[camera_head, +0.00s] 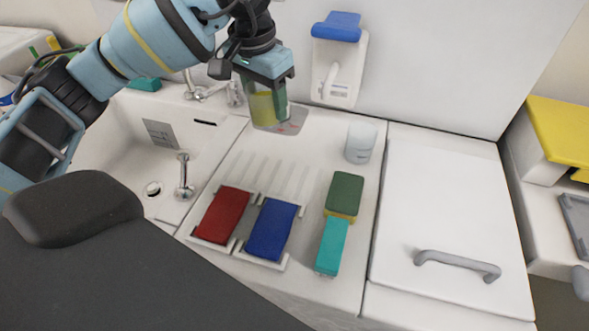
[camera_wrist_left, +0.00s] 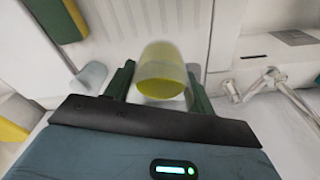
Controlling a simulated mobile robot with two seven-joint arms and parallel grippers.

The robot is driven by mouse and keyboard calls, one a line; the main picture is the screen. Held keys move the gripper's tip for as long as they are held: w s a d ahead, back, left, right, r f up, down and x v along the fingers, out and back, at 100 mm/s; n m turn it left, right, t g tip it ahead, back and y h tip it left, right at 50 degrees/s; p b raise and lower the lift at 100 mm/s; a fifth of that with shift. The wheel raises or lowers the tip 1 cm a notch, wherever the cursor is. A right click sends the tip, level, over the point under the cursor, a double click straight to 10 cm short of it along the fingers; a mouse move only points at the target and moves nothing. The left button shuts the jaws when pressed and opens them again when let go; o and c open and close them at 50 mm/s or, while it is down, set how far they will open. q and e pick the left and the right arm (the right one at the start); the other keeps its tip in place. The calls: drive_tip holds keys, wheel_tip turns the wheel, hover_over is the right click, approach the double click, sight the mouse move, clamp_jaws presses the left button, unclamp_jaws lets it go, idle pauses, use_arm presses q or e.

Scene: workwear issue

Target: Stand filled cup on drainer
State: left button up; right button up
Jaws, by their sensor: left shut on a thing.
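My left gripper (camera_head: 266,98) is shut on a clear cup (camera_head: 262,110) with yellow liquid in it, at the back of the counter. In the left wrist view the cup (camera_wrist_left: 163,72) sits between the two green fingers (camera_wrist_left: 158,90). The cup looks roughly upright in the head view, over a grey see-through patch (camera_head: 292,123); I cannot tell whether it touches the counter. The ribbed white drainer area (camera_head: 275,172) lies in front of it and is bare. My right gripper is not in view.
A whitish empty-looking cup (camera_head: 361,143) stands to the right. Red (camera_head: 222,215) and blue (camera_head: 271,228) blocks lie in white holders in front; green (camera_head: 344,193) and teal (camera_head: 331,246) ones lie beside them. A sink (camera_head: 110,150) is left, a handled lid (camera_head: 450,220) right.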

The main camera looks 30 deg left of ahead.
use_arm(q)
drive_tip(key=shift+s+f, duration=0.1)
drive_tip(key=shift+f, duration=3)
drive_tip(key=shift+f, duration=0.1)
drive_tip(key=shift+f, duration=1.75)
drive_tip(key=shift+f, duration=0.1)
drive_tip(key=shift+f, duration=0.15)
drive_tip(key=o, duration=1)
drive_tip(key=shift+o, duration=0.2)
drive_tip(key=r, duration=0.4)
drive_tip(key=s+r, duration=0.1)
drive_tip(key=r, duration=0.7)
drive_tip(key=shift+s+a+r, duration=0.1)
drive_tip(key=shift+s+r, duration=0.1)
drive_tip(key=shift+s+f, duration=0.1)
